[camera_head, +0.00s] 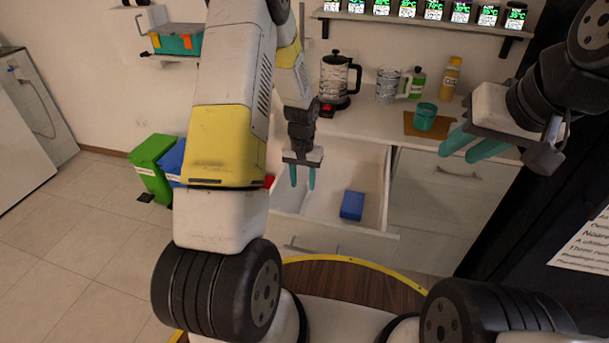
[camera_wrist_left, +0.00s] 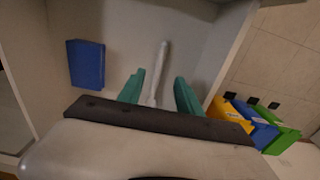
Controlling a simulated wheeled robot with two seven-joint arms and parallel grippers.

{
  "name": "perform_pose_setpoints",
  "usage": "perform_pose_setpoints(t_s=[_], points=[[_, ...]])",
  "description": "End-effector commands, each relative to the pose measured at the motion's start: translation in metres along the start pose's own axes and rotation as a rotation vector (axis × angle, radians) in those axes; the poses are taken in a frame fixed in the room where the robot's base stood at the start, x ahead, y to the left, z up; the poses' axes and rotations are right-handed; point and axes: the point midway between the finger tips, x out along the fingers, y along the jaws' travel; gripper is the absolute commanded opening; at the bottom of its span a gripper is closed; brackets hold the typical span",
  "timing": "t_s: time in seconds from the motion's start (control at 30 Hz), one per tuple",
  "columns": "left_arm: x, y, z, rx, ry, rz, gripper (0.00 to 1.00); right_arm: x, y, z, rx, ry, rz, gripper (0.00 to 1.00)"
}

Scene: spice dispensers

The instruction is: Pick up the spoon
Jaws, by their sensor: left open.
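A pale, long-handled spoon (camera_wrist_left: 159,72) lies on the floor of the open white drawer (camera_head: 392,189). In the left wrist view it lies lengthwise between my left fingers; I cannot make it out in the head view. My left gripper (camera_head: 302,185) points down into the drawer, with its teal fingers apart on either side of the spoon in the wrist view (camera_wrist_left: 160,80). Contact with the spoon cannot be seen. My right gripper (camera_head: 460,153) is over the counter at the right, fingers apart with nothing between them.
A blue box (camera_head: 352,205) lies in the drawer, right of my left gripper. The counter holds a French press (camera_head: 337,78), a mug (camera_head: 388,85), bottles (camera_head: 450,78) and a teal cup (camera_head: 425,117). Green (camera_head: 153,165) and blue (camera_head: 172,160) bins stand left of the drawer.

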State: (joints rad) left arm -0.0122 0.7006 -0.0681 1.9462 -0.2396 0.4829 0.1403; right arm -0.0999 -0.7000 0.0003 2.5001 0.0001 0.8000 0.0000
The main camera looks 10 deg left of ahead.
Motion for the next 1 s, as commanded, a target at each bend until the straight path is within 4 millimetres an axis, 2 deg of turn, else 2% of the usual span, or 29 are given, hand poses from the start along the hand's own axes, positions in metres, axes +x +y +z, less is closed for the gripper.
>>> perform_pose_setpoints(t_s=[0.03,0.47,0.7,1.0], points=[[0.011,0.0,0.001,0.003,-0.011,-0.002,0.41,0.0,0.0,0.0,0.0,0.0,0.0,0.33],[0.059,0.003,0.0,0.003,-0.021,-0.004,0.41,0.0,0.0,0.0,0.0,0.0,0.0,0.33],[0.093,0.006,-0.001,0.004,-0.022,-0.005,0.41,0.0,0.0,0.0,0.0,0.0,0.0,0.33],[0.099,0.007,-0.002,0.003,-0.018,-0.004,0.41,0.0,0.0,0.0,0.0,0.0,0.0,0.33]])
